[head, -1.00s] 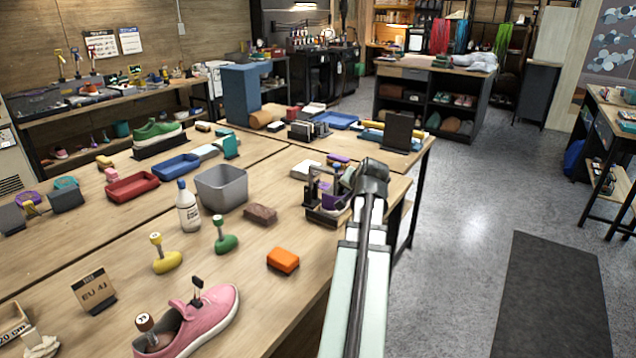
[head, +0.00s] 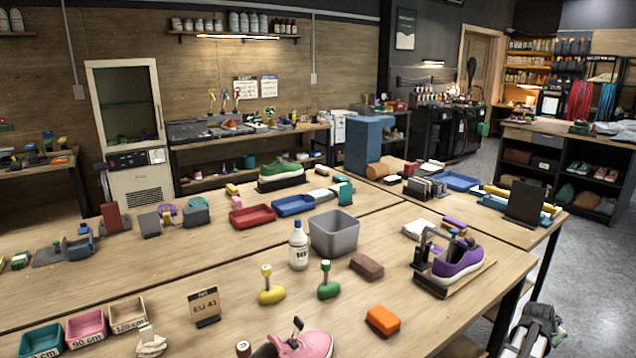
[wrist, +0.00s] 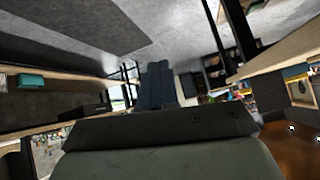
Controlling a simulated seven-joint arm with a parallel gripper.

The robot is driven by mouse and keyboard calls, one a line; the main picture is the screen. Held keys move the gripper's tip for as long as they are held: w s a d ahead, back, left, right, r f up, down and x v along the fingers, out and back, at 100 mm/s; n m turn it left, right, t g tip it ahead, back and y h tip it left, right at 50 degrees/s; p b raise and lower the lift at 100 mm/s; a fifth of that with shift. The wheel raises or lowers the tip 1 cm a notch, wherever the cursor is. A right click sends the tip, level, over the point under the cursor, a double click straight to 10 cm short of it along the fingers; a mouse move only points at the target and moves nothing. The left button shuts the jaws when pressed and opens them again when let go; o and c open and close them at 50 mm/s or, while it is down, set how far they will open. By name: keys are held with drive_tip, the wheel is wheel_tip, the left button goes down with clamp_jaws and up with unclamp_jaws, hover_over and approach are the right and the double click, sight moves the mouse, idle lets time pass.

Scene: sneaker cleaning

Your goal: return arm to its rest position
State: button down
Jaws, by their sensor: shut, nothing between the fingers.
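My gripper (wrist: 157,84) shows in the wrist view, its dark fingers together with nothing between them. Part of my arm (head: 535,328) shows at the lower right edge of the head view, beside the workbench (head: 440,320) and clear of its top. Which part of the arm this is, I cannot tell for sure. The wrist view looks over grey floor (wrist: 190,25) with table edges at both sides, and the gripper touches nothing visible there.
On the workbench are a purple sneaker (head: 457,262) on a stand, an orange block (head: 382,320), a grey bin (head: 334,233), a white bottle (head: 299,246) and a pink sneaker (head: 305,345). Open floor (head: 585,265) lies to the right.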

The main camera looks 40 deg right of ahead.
drive_tip(key=s+d+f+g, duration=0.2)
drive_tip(key=s+f, duration=0.6)
drive_tip(key=f, duration=0.1)
wheel_tip(320, 180, down, 7)
drive_tip(key=a, duration=0.2)
drive_tip(key=w+a+f+n+t+y, duration=0.2)
drive_tip(key=w+a+f+n+y, duration=0.25)
drive_tip(key=w+a+f, duration=1.2)
drive_tip(key=w+a+f+n+y, duration=0.1)
drive_tip(key=w+a+f+y, duration=0.2)
drive_tip(key=w+a, duration=0.5)
drive_tip(key=w+a+f+n+y, duration=0.2)
drive_tip(key=w+a+f+y, duration=0.15)
drive_tip(key=a, duration=0.95)
drive_tip(key=w+a+f+n+g+y, duration=0.1)
drive_tip(key=a+n+y, duration=0.2)
drive_tip(key=a, duration=1.2)
drive_tip(key=w+a+f+n+g+y, duration=0.1)
drive_tip(key=a+f+n+y, duration=0.1)
drive_tip(key=a, duration=1.4)
drive_tip(key=s+a+r+n+g+h, duration=0.1)
drive_tip(key=s+a+n+g+h, duration=0.1)
drive_tip(key=s, duration=0.4)
drive_tip(key=s+a+r+n+g+h, duration=0.1)
drive_tip(key=s+a+n+g+h, duration=0.1)
drive_tip(key=s+a+n+h, duration=0.2)
drive_tip(key=s+a+n, duration=0.2)
drive_tip(key=shift+s+a+h, duration=0.25)
drive_tip(key=shift+s+h, duration=0.15)
